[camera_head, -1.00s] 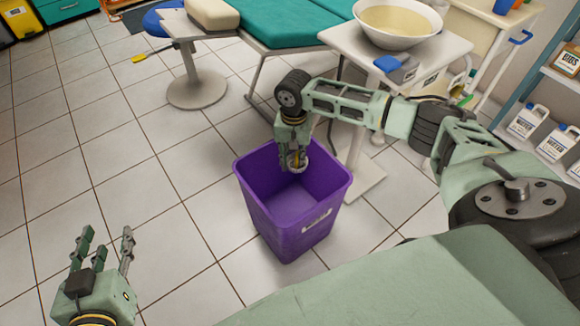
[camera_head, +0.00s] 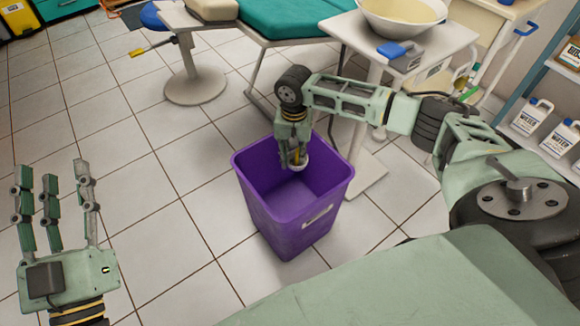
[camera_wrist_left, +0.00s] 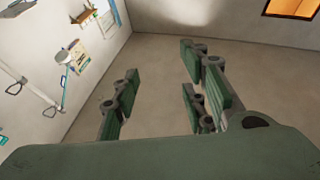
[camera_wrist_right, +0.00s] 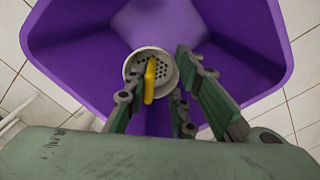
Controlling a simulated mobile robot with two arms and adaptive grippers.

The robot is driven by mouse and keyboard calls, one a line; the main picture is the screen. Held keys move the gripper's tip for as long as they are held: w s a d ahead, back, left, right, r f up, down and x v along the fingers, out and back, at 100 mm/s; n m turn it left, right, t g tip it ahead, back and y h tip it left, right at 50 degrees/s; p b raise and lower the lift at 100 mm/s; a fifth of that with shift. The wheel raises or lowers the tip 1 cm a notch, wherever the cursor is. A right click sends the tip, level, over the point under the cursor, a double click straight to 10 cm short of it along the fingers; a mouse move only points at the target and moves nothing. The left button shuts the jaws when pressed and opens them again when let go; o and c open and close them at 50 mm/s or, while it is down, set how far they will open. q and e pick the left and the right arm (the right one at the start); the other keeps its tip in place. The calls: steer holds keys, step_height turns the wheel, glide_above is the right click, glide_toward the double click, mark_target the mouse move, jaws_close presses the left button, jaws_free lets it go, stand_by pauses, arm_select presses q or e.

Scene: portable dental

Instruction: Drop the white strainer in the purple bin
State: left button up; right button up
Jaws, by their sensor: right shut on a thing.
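The purple bin (camera_head: 300,222) stands upright on the tiled floor, open at the top. My right gripper (camera_head: 294,160) points down at the bin's mouth and is shut on the white strainer (camera_head: 300,163). In the right wrist view the strainer (camera_wrist_right: 135,66) shows as a round white cup with dark holes and a yellow strip, between the fingers, with the bin's purple inside (camera_wrist_right: 85,45) around it. My left gripper (camera_head: 52,185) is open and empty at the lower left, fingers pointing up. Its spread fingers also show in the left wrist view (camera_wrist_left: 160,95).
A white side table (camera_head: 400,45) with a cream bowl (camera_head: 400,22) and a blue-topped grey item (camera_head: 402,56) stands behind the bin. A teal couch (camera_head: 285,18) and a round-based stool (camera_head: 195,85) are farther back. The floor left of the bin is clear.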

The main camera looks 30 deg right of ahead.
arm_select(q)
steer(key=shift+s+r+t+h+b, duration=0.1)
steer(key=shift+s+r+t, duration=0.25)
steer(key=shift+r, duration=0.2)
steer(key=shift+s+r+t+h+b, duration=0.1)
steer(key=shift+s+r+t, duration=0.25)
steer(key=shift+r, duration=0.25)
steer(key=shift+s+r+t+h+b, duration=0.1)
steer(key=shift+s+r+t, duration=0.15)
steer(key=shift+r+t, duration=0.25)
arm_select(e)
steer(key=shift+f, duration=0.25)
steer(key=o, duration=1)
steer(key=shift+c, duration=0.2)
step_height(320, 180, up, 12)
